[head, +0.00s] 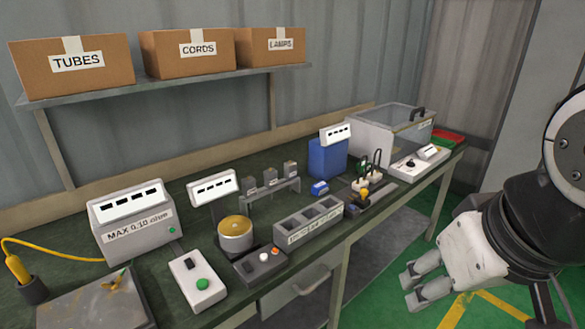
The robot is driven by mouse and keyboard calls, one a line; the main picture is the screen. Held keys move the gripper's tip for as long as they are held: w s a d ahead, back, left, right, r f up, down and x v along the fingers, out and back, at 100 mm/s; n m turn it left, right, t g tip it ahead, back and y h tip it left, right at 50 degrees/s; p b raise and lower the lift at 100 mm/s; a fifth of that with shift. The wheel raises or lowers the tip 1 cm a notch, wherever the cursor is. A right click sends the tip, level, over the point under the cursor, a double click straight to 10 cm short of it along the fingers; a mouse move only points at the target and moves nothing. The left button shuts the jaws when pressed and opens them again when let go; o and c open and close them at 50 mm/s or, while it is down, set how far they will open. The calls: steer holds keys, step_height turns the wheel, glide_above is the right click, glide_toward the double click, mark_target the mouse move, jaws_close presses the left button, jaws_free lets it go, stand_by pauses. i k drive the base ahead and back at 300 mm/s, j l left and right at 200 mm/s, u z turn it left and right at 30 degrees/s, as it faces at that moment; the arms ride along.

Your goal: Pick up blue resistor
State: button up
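A small blue part (319,188), which looks like the blue resistor, lies on the dark green workbench (165,195), in front of a larger blue box (327,157). Its fine details are too small to tell. My gripper (408,291) is at the right, in front of the bench and over the green floor, well apart from the blue part. Its two fingers are spread with a gap between them, and nothing shows in it.
A grey compartment tray (309,225) stands in front of the blue part. A stand with several grey blocks (271,184) is to the left, and plugs and cables (369,175) are to the right. A clear-lidded case (391,129) stands behind. The bench's front edge separates my gripper from these.

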mark_target(319, 189)
steer(key=i+l, duration=0.5)
steer(key=i, duration=0.15)
steer(key=i+l, duration=0.45)
steer(key=i, duration=0.15)
steer(key=i+l, duration=0.5)
steer(key=i, duration=0.15)
